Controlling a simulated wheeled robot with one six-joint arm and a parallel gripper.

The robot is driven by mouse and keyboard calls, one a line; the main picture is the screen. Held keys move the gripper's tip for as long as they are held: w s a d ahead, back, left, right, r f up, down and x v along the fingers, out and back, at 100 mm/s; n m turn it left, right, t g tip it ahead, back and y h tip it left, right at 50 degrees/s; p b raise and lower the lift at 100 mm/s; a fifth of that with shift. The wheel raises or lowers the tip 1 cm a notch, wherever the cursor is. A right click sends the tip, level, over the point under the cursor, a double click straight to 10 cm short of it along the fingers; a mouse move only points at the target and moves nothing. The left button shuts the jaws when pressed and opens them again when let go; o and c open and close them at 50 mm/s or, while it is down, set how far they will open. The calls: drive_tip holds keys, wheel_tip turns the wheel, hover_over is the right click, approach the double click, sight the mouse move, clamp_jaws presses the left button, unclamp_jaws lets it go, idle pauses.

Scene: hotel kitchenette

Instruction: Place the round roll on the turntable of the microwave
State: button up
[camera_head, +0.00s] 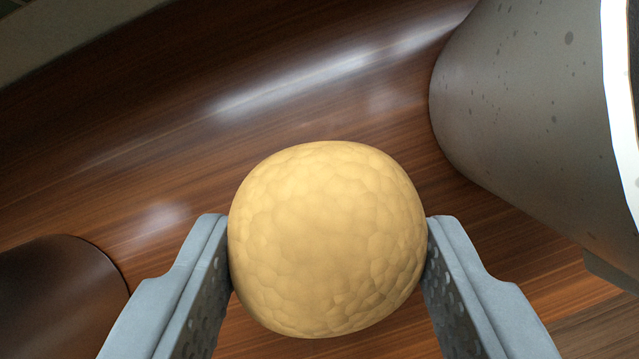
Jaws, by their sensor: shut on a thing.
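The round roll (325,240) is pale yellow with a cracked-looking crust and sits in the lower middle of the head camera view. My gripper (327,255) is shut on it, with one grey finger pressed against its left side and one against its right side. A brown wooden surface lies behind and below the roll; I cannot tell how far the roll is above it. The microwave and its turntable cannot be made out in this view.
A large grey speckled rounded body with a white rim (530,120) stands close at the right. A dark brown rounded object (55,300) is at the lower left. The wooden surface (250,120) between them is clear.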

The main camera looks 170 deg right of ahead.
sight(326, 236)
drive_tip(key=shift+f, duration=2.75)
drive_tip(key=shift+f, duration=0.15)
drive_tip(key=o, duration=1)
drive_tip(key=v, duration=1.2)
drive_tip(key=shift+s, duration=0.1)
